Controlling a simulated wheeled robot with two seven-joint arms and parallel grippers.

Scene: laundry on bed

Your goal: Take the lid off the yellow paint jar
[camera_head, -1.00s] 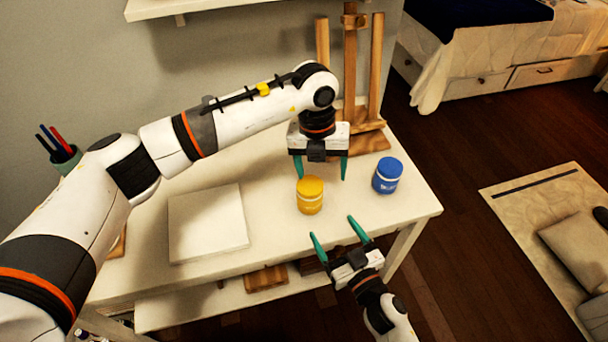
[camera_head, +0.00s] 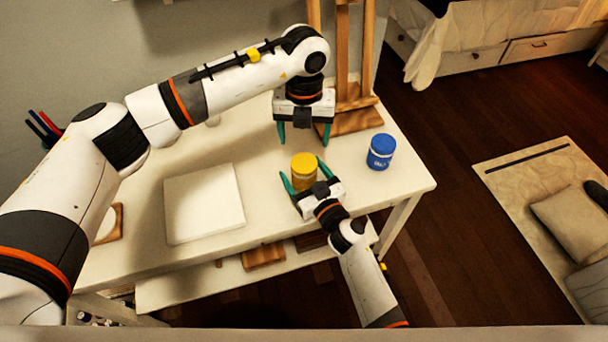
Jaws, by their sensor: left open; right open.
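The yellow paint jar (camera_head: 303,170) stands upright on the white table, with its yellow lid (camera_head: 304,160) on top. My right gripper (camera_head: 302,178) is open, with its teal fingers on either side of the jar from the front. I cannot tell whether they touch it. The gripper body hides the lower front of the jar. My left gripper (camera_head: 304,138) is open and points down, above and behind the jar, with nothing between its fingers.
A blue paint jar (camera_head: 381,152) stands to the right. A wooden easel (camera_head: 352,118) stands behind my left gripper. A white canvas (camera_head: 203,203) lies on the left of the table (camera_head: 262,225). A cup of pens (camera_head: 44,130) is at far left.

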